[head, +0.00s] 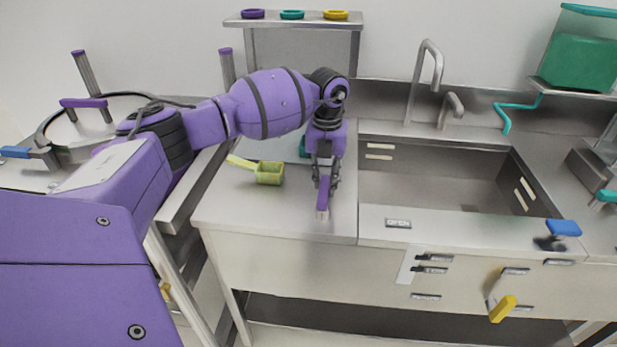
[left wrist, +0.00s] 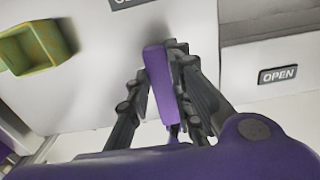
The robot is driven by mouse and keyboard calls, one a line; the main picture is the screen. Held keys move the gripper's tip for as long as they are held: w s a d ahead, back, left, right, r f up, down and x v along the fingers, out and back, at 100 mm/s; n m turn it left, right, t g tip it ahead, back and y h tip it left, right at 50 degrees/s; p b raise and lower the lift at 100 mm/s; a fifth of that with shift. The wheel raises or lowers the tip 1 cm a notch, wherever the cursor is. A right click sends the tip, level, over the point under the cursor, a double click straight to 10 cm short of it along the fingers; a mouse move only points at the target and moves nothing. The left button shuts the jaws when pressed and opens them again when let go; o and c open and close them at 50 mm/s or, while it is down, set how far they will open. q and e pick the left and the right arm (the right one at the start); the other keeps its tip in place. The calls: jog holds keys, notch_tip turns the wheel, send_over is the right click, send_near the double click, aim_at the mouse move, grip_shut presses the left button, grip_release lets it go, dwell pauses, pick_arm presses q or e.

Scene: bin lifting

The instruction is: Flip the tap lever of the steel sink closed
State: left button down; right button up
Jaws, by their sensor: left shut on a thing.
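The steel sink (head: 435,180) is a sunken basin in the counter at the right. Its tall bent spout (head: 430,75) and a shorter steel fitting (head: 451,108) stand behind the basin. My left gripper (head: 323,185) points down over the counter, left of the basin. It is shut on a purple bar (head: 322,200), which also shows between the fingers in the left wrist view (left wrist: 160,85). A blue lever (head: 564,228) on a dark base sits at the sink's front right edge. I cannot tell which part is the tap lever. My right gripper is not in view.
A yellow-green scoop (head: 269,173) lies left of my gripper. An OPEN label (head: 398,222) is on the sink's front rim. A yellow handle (head: 502,308) sticks out from the front panel. A shelf (head: 290,22) stands behind. The counter's front left is clear.

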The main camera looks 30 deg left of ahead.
aim_at(324, 183)
pick_arm(q)
jog(key=shift+a, duration=0.15)
jog(key=c, duration=1.6)
grip_release()
jog(key=shift+o, duration=0.2)
notch_tip(324, 183, up, 12)
